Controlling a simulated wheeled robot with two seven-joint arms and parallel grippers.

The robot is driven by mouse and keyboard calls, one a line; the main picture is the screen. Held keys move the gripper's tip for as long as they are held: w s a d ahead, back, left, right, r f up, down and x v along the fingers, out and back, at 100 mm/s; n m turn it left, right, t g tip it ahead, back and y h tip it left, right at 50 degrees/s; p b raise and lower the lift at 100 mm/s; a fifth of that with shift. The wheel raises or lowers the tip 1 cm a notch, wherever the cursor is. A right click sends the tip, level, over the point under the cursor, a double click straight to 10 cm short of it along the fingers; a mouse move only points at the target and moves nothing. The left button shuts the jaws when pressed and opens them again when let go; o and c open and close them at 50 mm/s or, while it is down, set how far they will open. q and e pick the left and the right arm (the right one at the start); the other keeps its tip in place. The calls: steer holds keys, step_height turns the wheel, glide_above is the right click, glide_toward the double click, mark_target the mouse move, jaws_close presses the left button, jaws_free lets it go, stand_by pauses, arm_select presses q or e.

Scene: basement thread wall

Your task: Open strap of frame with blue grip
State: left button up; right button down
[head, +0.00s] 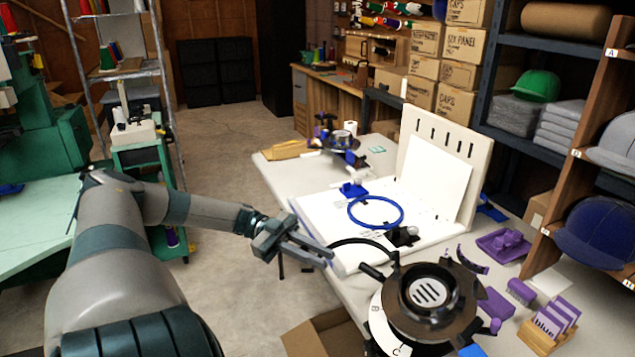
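A round black and metal frame device (428,293) with a slotted white disc in its middle stands at the front of the white table. A thin black curved strap (362,242) arches up at its back left, beside a black handle (374,271). A blue part (472,351) shows at its front edge, cut by the picture's bottom; I cannot tell if it is the grip. My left gripper (328,260) is left of the strap, over the table's left edge. Its fingers look slightly apart, with nothing seen between them. My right gripper is out of view.
A blue ring (375,212) lies on a white board with an upright slotted panel (446,150). A second device (340,142) stands at the table's far end. Purple tools (503,243) and a wooden card holder (545,335) are at right. A cardboard box (325,335) is below.

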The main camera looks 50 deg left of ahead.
arm_select(q)
steer(key=o, duration=0.4)
